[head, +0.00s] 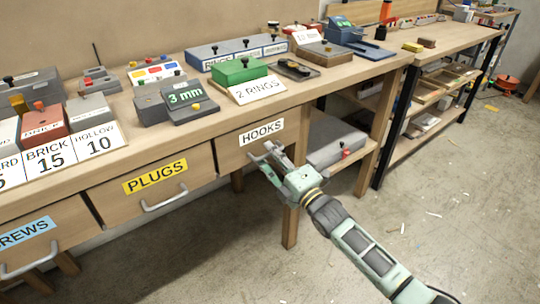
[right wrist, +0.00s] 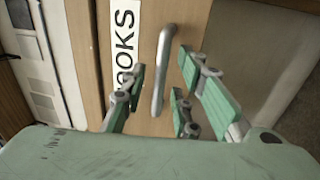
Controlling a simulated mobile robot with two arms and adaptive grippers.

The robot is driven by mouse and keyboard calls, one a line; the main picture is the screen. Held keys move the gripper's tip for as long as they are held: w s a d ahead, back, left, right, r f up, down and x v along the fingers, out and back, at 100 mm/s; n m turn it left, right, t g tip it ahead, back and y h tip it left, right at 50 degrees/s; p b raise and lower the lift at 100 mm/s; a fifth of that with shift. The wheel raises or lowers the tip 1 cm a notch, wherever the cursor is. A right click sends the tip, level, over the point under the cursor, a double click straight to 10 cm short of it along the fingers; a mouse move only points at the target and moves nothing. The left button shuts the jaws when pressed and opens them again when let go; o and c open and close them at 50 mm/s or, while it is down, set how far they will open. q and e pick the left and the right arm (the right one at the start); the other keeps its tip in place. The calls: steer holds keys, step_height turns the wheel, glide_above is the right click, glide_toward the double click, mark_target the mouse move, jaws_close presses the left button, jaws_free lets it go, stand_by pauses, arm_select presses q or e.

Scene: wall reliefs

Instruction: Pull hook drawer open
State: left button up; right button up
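The hook drawer (head: 232,148) is a wooden front under the workbench with a white HOOKS label (head: 262,132). It looks shut. In the right wrist view its grey bar handle (right wrist: 160,75) stands out from the drawer front. My right gripper (head: 267,157) is at the handle and partly hides it in the head view. In the right wrist view the right gripper (right wrist: 163,82) is open, with green fingers on both sides of the handle and gaps visible. I cannot tell whether a fingertip touches the drawer front. My left gripper is not in view.
The PLUGS drawer (head: 150,183) and a blue-labelled drawer (head: 30,240) lie to the left. A grey box (head: 333,140) sits on a lower shelf right of the hook drawer. The workbench top (head: 215,118) holds several boxes and signs. The floor in front is mostly clear.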

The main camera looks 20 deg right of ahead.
steer(key=shift+w+a, duration=0.1)
steer(key=shift+w, duration=0.2)
steer(key=shift+c, duration=0.5)
jaws_close()
